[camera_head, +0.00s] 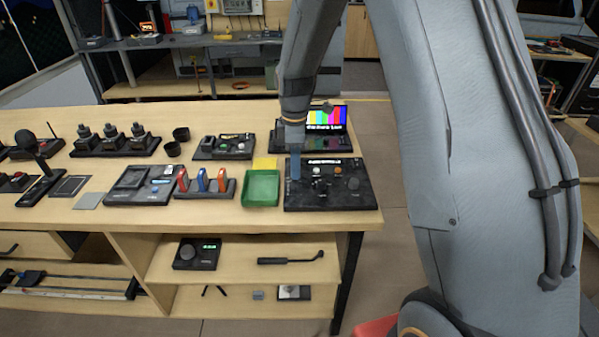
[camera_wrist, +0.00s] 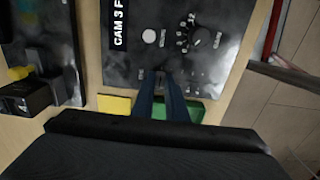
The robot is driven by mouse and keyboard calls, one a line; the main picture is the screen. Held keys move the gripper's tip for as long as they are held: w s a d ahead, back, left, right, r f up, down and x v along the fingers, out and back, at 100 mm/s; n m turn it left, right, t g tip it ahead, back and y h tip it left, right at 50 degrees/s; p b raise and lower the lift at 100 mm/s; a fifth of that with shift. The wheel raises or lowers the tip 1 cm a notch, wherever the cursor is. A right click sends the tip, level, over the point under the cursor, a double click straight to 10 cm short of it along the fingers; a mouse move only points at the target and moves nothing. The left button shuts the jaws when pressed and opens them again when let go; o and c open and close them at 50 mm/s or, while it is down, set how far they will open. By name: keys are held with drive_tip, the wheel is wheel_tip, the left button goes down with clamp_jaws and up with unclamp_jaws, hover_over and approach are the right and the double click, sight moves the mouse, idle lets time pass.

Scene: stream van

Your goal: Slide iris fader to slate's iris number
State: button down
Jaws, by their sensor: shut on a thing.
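The black control panel (camera_head: 345,193) lies at the right end of the bench, with dials, round buttons and a white label strip. In the wrist view the panel (camera_wrist: 215,65) fills the upper middle; its label begins "CAM 3 F". My gripper (camera_head: 294,177) points down at the panel's left side. In the wrist view its blue fingers (camera_wrist: 162,78) are together at the panel's edge by the green tray, shut on a small part taken to be the iris fader, which they hide. A colour-bar screen (camera_head: 326,117) stands behind the panel; its text is too small to read.
A green tray (camera_head: 262,201) and a yellow note (camera_head: 265,163) sit left of the panel. Further left are a rack of coloured handles (camera_head: 203,193) and more consoles. The bench's right edge is close to the panel.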

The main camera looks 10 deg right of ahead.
drive_tip(key=shift+w+r, duration=0.1)
drive_tip(key=shift+w, duration=0.15)
drive_tip(key=c, duration=1.8)
unclamp_jaws()
drive_tip(key=shift+o, duration=0.2)
drive_tip(key=shift+r+b, duration=1.05)
drive_tip(key=shift+r, duration=2.8)
drive_tip(key=s+d+f+m, duration=0.1)
drive_tip(key=s+m, duration=0.6)
drive_tip(key=s, duration=0.4)
drive_tip(key=s+d+f+m+t, duration=0.1)
drive_tip(key=s+d+f+m, duration=0.1)
drive_tip(key=s+m, duration=0.6)
drive_tip(key=s, duration=0.4)
drive_tip(key=shift+f, duration=0.3)
